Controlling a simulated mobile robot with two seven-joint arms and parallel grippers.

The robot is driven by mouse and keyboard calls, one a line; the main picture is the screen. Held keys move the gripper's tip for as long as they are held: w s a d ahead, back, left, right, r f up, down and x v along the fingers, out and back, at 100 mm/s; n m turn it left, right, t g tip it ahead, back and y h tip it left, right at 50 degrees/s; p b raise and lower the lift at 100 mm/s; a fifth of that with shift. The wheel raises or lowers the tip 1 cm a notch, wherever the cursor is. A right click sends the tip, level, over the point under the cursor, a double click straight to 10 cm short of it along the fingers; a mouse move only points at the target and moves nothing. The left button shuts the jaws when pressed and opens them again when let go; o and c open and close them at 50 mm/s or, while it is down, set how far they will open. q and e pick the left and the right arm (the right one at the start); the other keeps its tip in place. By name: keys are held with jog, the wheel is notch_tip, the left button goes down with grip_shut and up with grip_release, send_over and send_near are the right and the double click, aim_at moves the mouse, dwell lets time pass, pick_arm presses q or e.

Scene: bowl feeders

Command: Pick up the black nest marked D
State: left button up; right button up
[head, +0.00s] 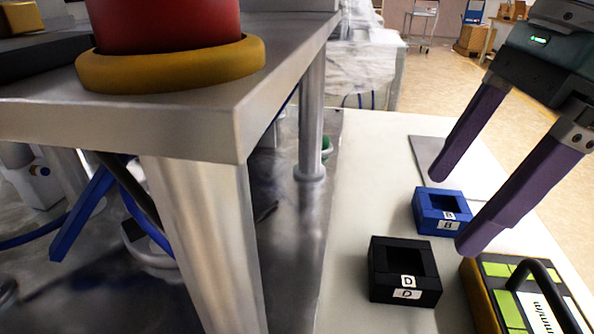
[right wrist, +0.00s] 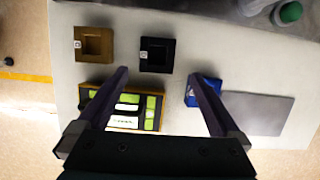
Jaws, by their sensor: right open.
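The black nest marked D (head: 385,288) is a square block with a square hollow, standing on the pale worktop in the lower right of the head view. It also shows in the right wrist view (right wrist: 157,68) at the top centre, just beyond the fingertips. My right gripper (head: 455,210) is open, its two purple fingers apart and empty. In the right wrist view the gripper (right wrist: 158,75) points toward the black nest, with no finger around it. My left gripper is in neither view.
A blue nest (head: 424,212) stands behind the black one, close to my right fingers. A yellow-and-green box with a black handle (head: 491,308) is at the right. A gold nest (right wrist: 79,46) lies left of the black one. A metal stand (head: 200,220) rises at the left.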

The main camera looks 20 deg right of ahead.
aim_at(398, 269)
jog(key=f, duration=0.2)
jog(key=a, duration=0.1)
jog(key=shift+s+f, duration=0.3)
jog(key=shift+f, duration=0.1)
jog(key=x, duration=0.3)
jog(key=b+x, duration=0.1)
jog(key=x, duration=0.1)
jog(key=shift+w+a+f, duration=0.1)
jog(key=shift+w+f, duration=0.2)
jog(key=shift+w, duration=0.05)
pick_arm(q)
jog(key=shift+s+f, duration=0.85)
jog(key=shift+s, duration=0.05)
pick_arm(e)
jog(key=shift+c, duration=0.2)
jog(key=c, duration=1.4)
